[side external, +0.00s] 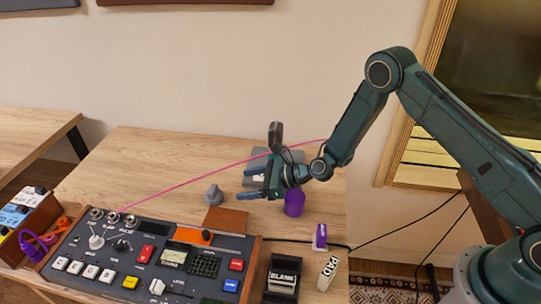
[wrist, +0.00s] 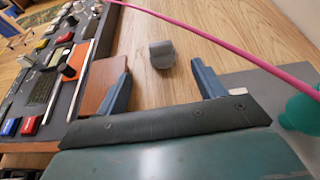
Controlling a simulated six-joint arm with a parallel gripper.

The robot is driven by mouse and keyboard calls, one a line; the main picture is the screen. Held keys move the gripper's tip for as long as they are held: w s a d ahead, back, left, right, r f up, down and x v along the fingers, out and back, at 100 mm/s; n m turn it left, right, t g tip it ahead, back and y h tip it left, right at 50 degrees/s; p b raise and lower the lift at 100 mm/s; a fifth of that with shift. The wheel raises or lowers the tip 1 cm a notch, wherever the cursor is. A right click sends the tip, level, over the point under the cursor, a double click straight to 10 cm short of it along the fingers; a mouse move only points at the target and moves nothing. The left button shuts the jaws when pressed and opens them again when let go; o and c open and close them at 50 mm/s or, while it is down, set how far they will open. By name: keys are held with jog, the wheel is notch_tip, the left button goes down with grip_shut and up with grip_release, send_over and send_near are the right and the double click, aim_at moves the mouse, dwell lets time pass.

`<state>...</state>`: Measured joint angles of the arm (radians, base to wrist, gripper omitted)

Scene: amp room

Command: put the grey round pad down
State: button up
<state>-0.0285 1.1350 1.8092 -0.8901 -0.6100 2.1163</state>
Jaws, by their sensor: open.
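A small grey rounded piece (side external: 213,195), the only grey round thing I see, sits on the wooden table behind the control panel. It also shows in the wrist view (wrist: 161,54), ahead of the fingertips and roughly centred between them. My gripper (side external: 249,183) is to the right of the piece in the side view. Its two blue fingers are spread wide in the wrist view (wrist: 160,68), with nothing between them. The fingers look clear of the piece.
A control panel (side external: 110,250) with knobs and buttons fills the table's front left. A brown block (side external: 226,221) lies close to the grey piece. A purple object (side external: 294,204) stands below my wrist. A pink cable (side external: 190,178) crosses the scene. Bare table lies at back left.

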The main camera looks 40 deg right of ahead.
jog(key=s+d+r+n+g+h, duration=0.1)
jog(key=s+d+r+n, duration=0.1)
jog(key=s+r+n, duration=0.45)
jog(key=s+d+r+n+g+h, duration=0.1)
jog(key=d+r+n+h, duration=0.2)
jog(key=r, duration=0.7)
jog(key=s+d+r+n+g, duration=0.1)
jog(key=s+d+r+n, duration=0.15)
jog(key=r+n, duration=0.5)
jog(key=s+d+r+n+h, duration=0.2)
jog(key=s+d+n, duration=0.1)
jog(key=s, duration=0.6)
jog(key=s+d+r+n+h, duration=0.1)
jog(key=s+d+r+n, duration=0.2)
jog(key=s, duration=0.6)
jog(key=s+d+r+n+h, duration=0.2)
jog(key=s+d, duration=0.3)
jog(key=s, duration=0.5)
jog(key=shift+d+r+n+g+h, duration=0.15)
jog(key=shift+d+n+g+h, duration=0.2)
jog(key=shift+n, duration=0.35)
